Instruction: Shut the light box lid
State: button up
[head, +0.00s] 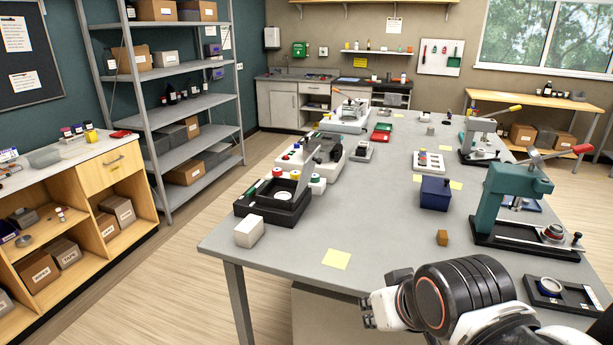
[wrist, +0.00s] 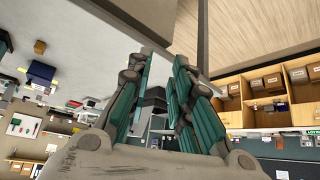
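The light box appears to be the black box (head: 272,207) near the left edge of the grey table, with a pale panel inside.
A white block (head: 249,231) stands just in front of the black box. A yellow note (head: 336,259) lies on clear table. A navy box (head: 435,194), a small brown cube (head: 442,237) and a teal press (head: 512,205) stand on the right. A white device (head: 310,157) stands behind the lid.

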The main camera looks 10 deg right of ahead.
aim_at(308, 166)
jog(key=i+l+u, duration=0.15)
jog(key=i+l, duration=0.7)
jog(key=k+z, duration=0.1)
jog(key=i+u, duration=0.15)
jog(key=k+j, duration=0.05)
